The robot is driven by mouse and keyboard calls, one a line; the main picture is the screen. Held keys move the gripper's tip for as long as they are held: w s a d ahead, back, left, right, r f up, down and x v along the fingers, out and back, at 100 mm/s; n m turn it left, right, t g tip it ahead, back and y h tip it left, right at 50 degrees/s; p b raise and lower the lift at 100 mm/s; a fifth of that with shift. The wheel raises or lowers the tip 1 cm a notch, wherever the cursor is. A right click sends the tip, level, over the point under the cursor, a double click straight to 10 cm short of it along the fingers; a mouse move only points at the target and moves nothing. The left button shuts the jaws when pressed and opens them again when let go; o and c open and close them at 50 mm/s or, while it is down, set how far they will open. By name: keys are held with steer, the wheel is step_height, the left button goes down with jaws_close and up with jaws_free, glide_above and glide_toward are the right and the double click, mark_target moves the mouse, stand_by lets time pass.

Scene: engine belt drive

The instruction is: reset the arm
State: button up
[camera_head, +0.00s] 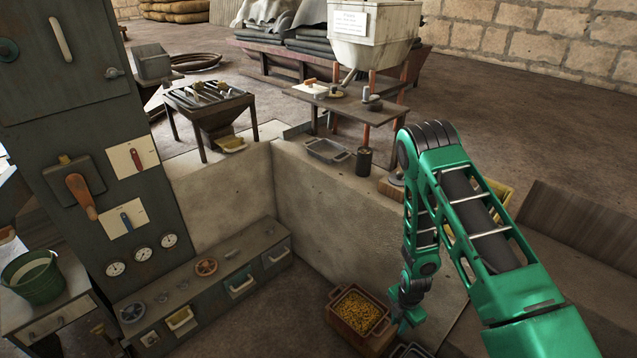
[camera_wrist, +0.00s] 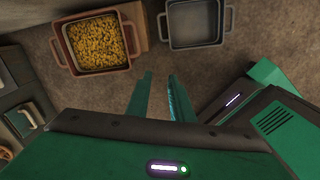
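My green arm reaches in from the right in the head view and bends down at the elbow. My gripper (camera_head: 403,318) hangs low beside a reddish bin of yellow grains (camera_head: 357,312). In the wrist view, the two green fingers of my gripper (camera_wrist: 161,98) are apart with bare floor between them, so it is open and empty. The bin of grains also shows in that view (camera_wrist: 62,49), to the upper left of the fingers. A grey empty tray (camera_wrist: 195,26) lies ahead of the fingertips. No contact with either container shows.
A grey control cabinet (camera_head: 75,130) with levers and gauges stands at left. A low drawer unit (camera_head: 215,283) runs along the concrete wall (camera_head: 335,215). A green bucket (camera_head: 34,278) stands far left. Shelves and a white hopper (camera_head: 372,35) stand behind the wall.

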steer(key=s+d+r+m, duration=0.1)
steer(key=d+r+m, duration=0.35)
steer(key=r, duration=0.65)
steer(key=d+r+m+h, duration=0.1)
steer(key=d+r+m, duration=0.3)
steer(key=r, duration=0.8)
steer(key=s+d+r+m, duration=0.1)
steer(key=d+r+m, duration=0.2)
steer(key=r+m, duration=0.55)
steer(key=s+d+r+m+y, duration=0.1)
steer(key=s+d+r+m, duration=0.2)
steer(key=s+r+m, duration=1)
steer(key=s+r, duration=0.9)
steer(key=s, duration=0.3)
